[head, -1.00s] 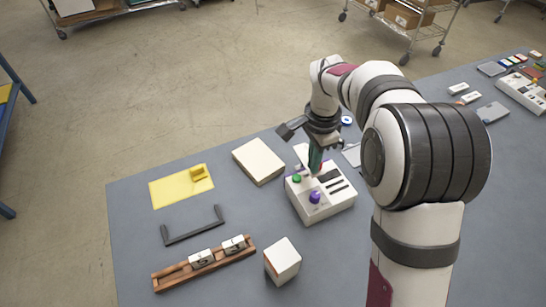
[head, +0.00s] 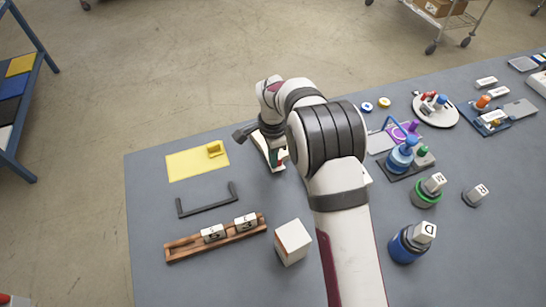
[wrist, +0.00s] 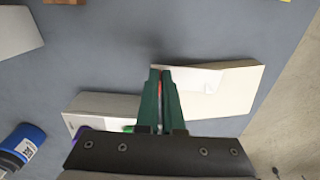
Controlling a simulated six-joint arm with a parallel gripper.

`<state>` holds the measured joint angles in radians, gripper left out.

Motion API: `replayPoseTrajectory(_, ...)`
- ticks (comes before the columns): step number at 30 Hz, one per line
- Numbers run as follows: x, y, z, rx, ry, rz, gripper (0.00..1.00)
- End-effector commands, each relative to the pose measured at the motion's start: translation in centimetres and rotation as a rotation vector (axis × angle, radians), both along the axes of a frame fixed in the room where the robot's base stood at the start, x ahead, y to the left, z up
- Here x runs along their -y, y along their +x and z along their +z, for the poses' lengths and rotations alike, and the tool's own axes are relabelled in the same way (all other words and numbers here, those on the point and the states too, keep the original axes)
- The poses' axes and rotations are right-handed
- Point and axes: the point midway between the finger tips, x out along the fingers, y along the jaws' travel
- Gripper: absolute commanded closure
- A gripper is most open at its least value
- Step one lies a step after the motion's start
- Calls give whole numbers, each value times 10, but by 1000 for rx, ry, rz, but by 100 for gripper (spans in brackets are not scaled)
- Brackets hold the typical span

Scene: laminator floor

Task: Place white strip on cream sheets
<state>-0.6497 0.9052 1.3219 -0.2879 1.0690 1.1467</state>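The cream sheets (wrist: 238,92) form a flat stack under and to the right of my fingertips in the wrist view. The white strip (wrist: 198,80) shows as a paler band over the stack, running right from the fingertips. My gripper (wrist: 160,74) has its green fingers close together on the strip's near end, with a bit of red between them. I cannot tell whether the strip touches the stack. In the head view my gripper (head: 274,160) points down over the stack's place, and my arm hides most of the stack and strip.
A white box with knobs (wrist: 100,104) is close beside the stack, mostly behind my arm in the head view. A yellow sheet (head: 185,166), a dark handle (head: 206,205), a wooden rack (head: 182,250) and a white block (head: 293,242) stand left and front. Several stampers are at right.

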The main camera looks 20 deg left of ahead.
Motion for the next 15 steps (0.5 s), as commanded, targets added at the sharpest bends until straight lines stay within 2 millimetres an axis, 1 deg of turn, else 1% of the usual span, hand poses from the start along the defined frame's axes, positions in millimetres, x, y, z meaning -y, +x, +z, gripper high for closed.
replayPoseTrajectory(4,0,0,-2,-1,-1,0,100)
replayPoseTrajectory(9,0,0,-2,0,0,0,69)
replayPoseTrajectory(10,0,0,-2,0,0,0,66)
replayPoseTrajectory(15,0,0,-2,0,0,0,66)
